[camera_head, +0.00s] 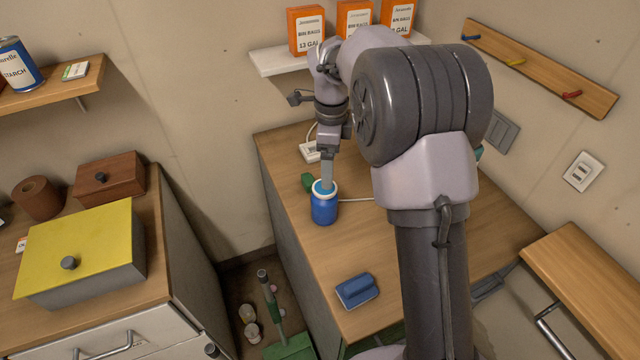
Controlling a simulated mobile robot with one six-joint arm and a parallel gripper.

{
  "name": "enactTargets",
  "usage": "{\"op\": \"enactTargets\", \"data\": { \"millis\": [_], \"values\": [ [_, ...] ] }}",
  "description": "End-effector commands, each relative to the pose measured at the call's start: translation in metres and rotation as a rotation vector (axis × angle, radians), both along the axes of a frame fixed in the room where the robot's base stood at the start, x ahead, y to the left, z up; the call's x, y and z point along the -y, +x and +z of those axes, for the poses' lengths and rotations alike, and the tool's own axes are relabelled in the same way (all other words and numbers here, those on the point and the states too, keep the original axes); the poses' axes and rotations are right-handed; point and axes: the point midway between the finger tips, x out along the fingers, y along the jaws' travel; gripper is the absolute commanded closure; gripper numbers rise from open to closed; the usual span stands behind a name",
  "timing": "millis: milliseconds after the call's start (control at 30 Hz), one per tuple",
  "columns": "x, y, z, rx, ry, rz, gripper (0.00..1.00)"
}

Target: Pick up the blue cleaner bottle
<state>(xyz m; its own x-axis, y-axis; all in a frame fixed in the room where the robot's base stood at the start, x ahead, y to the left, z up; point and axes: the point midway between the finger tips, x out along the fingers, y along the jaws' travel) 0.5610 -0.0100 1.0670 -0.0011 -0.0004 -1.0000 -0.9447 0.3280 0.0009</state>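The blue cleaner bottle (324,209) appears to be the short blue container with a white ring round its top, standing upright on the wooden counter (388,240) near its left edge. My gripper (327,182) points down at its top from above and slightly behind. The finger I see overlaps the bottle's top in the picture. I cannot tell if it touches, and the gap between the fingers does not show. My arm hides much of the counter to the right.
A green object (307,181) lies close behind the bottle on the left. A white socket block (310,151) with a cord is further back. A blue brush or sponge (357,290) lies at the front. Orange boxes (306,31) stand on the shelf above. Counter between bottle and brush is clear.

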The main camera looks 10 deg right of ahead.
Motion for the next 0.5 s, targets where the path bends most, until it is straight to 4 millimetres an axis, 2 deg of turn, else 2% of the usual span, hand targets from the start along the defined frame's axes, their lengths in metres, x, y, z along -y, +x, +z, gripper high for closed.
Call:
{"op": "enactTargets", "data": {
  "millis": [33,200,300,500],
  "values": [
    [0.0,-0.001,-0.023,-0.005,0.001,0.002,0.1],
    [-0.001,-0.001,-0.073,-0.003,0.001,0.003,0.1],
    [-0.001,-0.001,-0.092,-0.002,0.001,0.004,0.1],
    [-0.003,-0.001,-0.109,-0.001,0.001,0.004,0.1]
  ]
}}
